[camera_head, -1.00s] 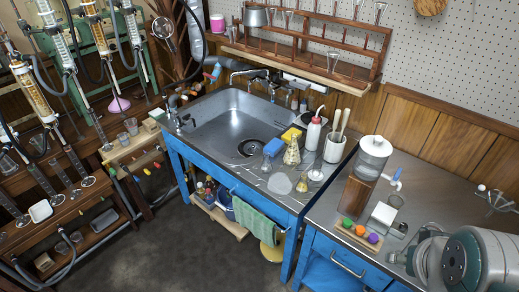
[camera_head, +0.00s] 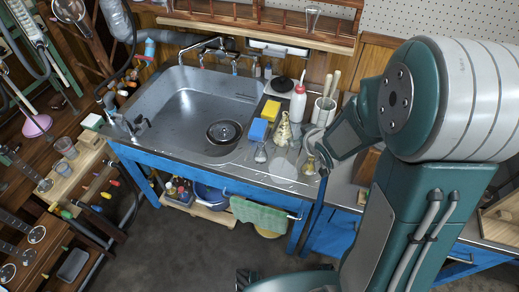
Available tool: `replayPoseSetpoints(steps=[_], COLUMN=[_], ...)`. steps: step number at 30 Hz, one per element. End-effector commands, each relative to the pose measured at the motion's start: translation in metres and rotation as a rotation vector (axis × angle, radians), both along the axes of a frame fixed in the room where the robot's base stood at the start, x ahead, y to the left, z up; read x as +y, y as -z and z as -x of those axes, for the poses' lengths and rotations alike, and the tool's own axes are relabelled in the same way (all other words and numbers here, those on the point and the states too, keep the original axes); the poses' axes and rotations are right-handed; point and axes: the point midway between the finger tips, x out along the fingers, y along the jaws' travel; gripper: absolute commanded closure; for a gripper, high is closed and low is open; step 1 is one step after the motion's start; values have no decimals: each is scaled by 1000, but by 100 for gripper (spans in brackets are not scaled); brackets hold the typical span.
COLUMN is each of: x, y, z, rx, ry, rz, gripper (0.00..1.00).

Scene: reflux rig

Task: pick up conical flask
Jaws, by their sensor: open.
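A conical flask (camera_head: 283,132) with pale yellowish contents stands upright on the steel drainboard right of the sink. A smaller clear flask (camera_head: 260,153) stands just in front and to the left of it, by a blue sponge. Another small glass flask (camera_head: 308,166) stands near the front right edge of the drainboard, close to my gripper. My gripper (camera_head: 322,158) is open and empty over the right side of the drainboard. It is small and partly hidden by my own arm, so its exact distance from the glassware is unclear.
The sink (camera_head: 205,108) lies left of the flasks. A white wash bottle (camera_head: 298,103) and a pot of white tools (camera_head: 323,110) crowd the back right. A yellow sponge (camera_head: 271,110) is behind the blue sponge (camera_head: 258,129). A green towel (camera_head: 262,216) hangs below.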

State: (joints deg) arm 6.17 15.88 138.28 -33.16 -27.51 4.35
Motion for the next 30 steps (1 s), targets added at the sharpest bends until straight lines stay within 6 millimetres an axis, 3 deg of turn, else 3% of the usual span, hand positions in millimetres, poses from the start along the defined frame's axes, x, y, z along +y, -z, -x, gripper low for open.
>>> replayPoseSetpoints(steps=[1,3,9,15,24,30], x=[6,16,42,56,79,87], y=[21,41,84,98,119,127], z=[-2,-3,3,5,-27,-38], rx=[-1,-22,-66,-85,-87,-86], ry=[-37,-90,-199,-237,-240,-237], rz=[-27,-71,-198,-252,-253,-254], gripper=[13,13,13,13,13,13])
